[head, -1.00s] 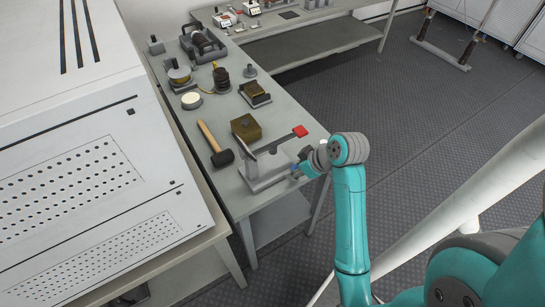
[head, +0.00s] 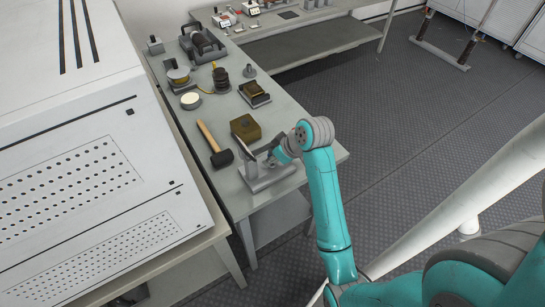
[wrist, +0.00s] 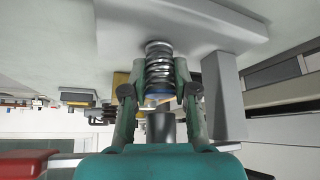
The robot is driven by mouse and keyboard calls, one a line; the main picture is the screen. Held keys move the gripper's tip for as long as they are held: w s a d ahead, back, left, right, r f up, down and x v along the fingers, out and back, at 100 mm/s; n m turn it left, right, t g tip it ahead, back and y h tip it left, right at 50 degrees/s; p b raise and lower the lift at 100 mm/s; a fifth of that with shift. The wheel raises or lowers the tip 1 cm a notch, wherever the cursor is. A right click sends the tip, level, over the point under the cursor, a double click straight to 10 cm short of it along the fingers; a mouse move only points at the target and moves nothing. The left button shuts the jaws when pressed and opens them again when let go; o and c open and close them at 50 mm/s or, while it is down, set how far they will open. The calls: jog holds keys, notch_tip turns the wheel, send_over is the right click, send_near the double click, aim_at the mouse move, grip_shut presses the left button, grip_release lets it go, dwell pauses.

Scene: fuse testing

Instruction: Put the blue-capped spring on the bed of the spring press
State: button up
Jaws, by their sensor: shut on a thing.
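The blue-capped spring (wrist: 159,72) is a metal coil between the two fingers of my gripper (wrist: 159,88) in the wrist view. My gripper is shut on it around the blue cap end. That view looks upside down, with the grey bed of the spring press (wrist: 215,22) at the top. The spring's free end overlaps the bed there; I cannot tell whether they touch. In the head view the spring press (head: 262,183) stands at the table's near end. My gripper (head: 275,161) is over it, and the spring is hidden by my arm.
A mallet (head: 214,144) lies left of the press. A brass-coloured block (head: 245,127) is just behind it. Several devices stand farther back on the table (head: 228,184). A red handle (wrist: 25,163) shows at the lower left of the wrist view.

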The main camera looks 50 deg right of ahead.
jog(key=shift+f, duration=0.1)
jog(key=o, duration=0.9)
jog(key=shift+o, duration=0.2)
